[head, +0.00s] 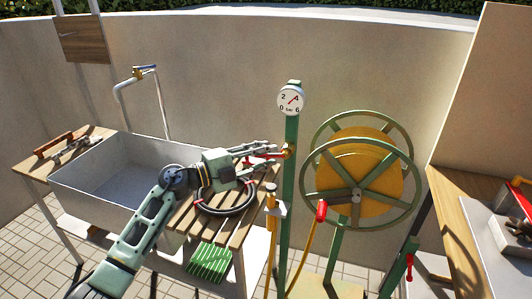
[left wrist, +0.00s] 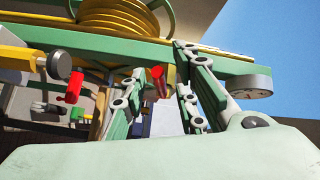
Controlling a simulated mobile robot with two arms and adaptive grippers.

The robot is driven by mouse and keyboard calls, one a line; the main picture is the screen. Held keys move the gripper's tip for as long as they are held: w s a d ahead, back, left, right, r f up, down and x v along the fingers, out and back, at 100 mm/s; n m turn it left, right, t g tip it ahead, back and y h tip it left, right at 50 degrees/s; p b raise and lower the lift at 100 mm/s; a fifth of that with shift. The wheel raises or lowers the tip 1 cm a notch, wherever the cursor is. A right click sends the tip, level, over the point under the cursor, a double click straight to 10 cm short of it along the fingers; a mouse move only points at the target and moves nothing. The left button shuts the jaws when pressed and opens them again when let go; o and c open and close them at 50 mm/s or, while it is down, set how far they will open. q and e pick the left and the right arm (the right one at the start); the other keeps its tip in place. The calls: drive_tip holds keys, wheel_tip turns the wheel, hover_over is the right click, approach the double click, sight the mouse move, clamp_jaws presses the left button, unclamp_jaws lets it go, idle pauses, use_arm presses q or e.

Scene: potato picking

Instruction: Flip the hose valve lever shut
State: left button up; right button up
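The red valve lever (head: 262,158) sticks out to the left from the brass valve (head: 290,151) on the green post (head: 290,200). My left gripper (head: 268,151) is at the lever, its fingers reaching toward the post. In the left wrist view, the fingers of my left gripper (left wrist: 160,98) are spread, and the red lever (left wrist: 158,78) shows in the gap between them. I cannot tell whether a finger touches it. The fingers partly hide the lever and valve in the head view. My right gripper is not in view.
A pressure gauge (head: 291,100) tops the post. A hose reel (head: 362,180) stands just right of it. A slatted bench (head: 190,225) with a coiled black hose (head: 228,210) lies below my left arm. A sink (head: 110,180) is at left and a wooden table (head: 455,205) at right.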

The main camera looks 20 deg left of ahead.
use_arm(q)
drive_tip(key=shift+w+d, duration=0.15)
drive_tip(key=shift+d, duration=0.1)
clamp_jaws()
idle(0.5)
